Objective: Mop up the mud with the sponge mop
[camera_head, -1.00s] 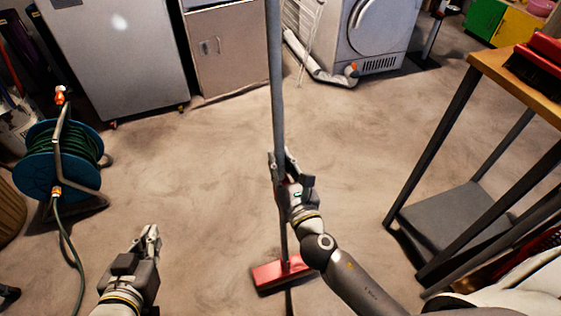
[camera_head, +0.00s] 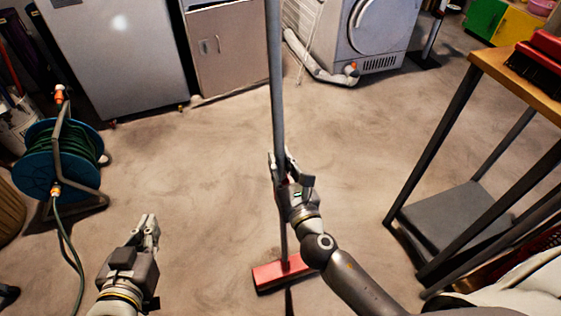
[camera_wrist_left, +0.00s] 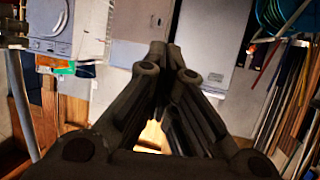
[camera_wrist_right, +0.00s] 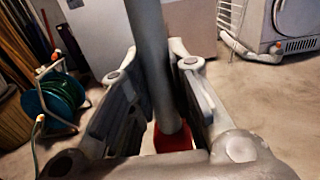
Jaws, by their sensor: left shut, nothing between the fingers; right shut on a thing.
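The sponge mop has a long grey handle (camera_head: 275,80) and a red head (camera_head: 270,275) that appears to rest on the floor in the head view. My right gripper (camera_head: 282,165) is shut on the handle, well above the head. In the right wrist view the handle (camera_wrist_right: 150,60) passes between the fingers, with part of the red head (camera_wrist_right: 172,140) below. My left gripper (camera_head: 148,226) is shut and empty above the floor, left of the mop. The floor (camera_head: 200,160) has faint brownish smudges; I cannot tell which are mud.
A hose reel (camera_head: 35,165) stands at the left. A grey cabinet (camera_head: 115,60), a brown cabinet (camera_head: 230,50) and a white machine (camera_head: 345,55) line the back. A wooden-topped table (camera_head: 487,58) stands at the right. The middle floor is clear.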

